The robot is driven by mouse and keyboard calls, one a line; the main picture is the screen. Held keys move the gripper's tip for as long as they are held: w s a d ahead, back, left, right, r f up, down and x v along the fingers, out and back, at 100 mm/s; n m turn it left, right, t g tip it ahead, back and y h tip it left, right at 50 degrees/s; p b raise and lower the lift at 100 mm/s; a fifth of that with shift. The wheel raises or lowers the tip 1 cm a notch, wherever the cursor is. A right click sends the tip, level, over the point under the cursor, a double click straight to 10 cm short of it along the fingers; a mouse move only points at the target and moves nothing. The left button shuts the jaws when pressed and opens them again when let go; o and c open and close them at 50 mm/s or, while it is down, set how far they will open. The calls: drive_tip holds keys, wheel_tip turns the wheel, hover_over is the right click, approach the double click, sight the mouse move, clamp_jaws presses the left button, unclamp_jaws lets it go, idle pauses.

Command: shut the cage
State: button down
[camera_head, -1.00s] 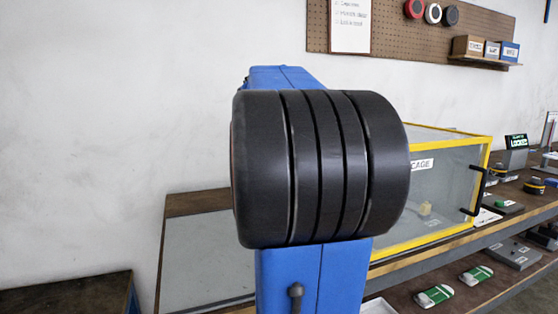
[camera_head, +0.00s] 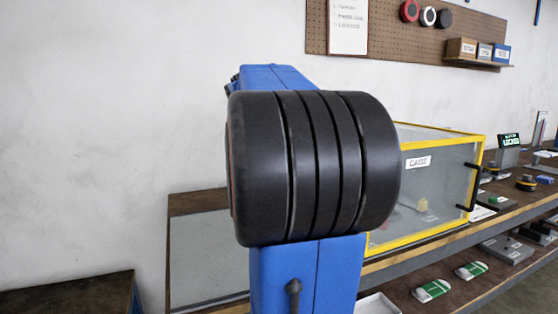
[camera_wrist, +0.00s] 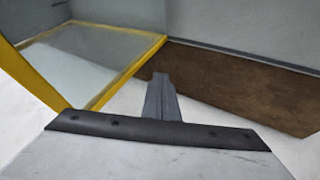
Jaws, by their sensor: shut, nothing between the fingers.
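The cage (camera_head: 437,128) is a clear-walled box with a yellow frame and a white CAGE label. In the head view it stands on the bench, right of my arm, which hides its left part. A black handle (camera_head: 470,187) is at the right end of its front panel. I cannot tell for sure whether the door is fully shut. In the wrist view a yellow-edged pane (camera_wrist: 85,57) shows at the upper left, with a yellow bar left of it. My gripper (camera_wrist: 160,80) is shut and empty, apart from the yellow edge; the head view does not show it.
A small sign with green letters (camera_head: 509,141) stands right of the cage. Green-and-white items (camera_head: 432,291) lie on the lower shelf. A pegboard (camera_head: 400,45) with reels and boxes hangs on the wall. Brown bench surface (camera_wrist: 235,90) shows bare in the wrist view.

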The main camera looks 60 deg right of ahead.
drive_tip(key=v, duration=0.8)
drive_tip(key=shift+a+r, duration=0.25)
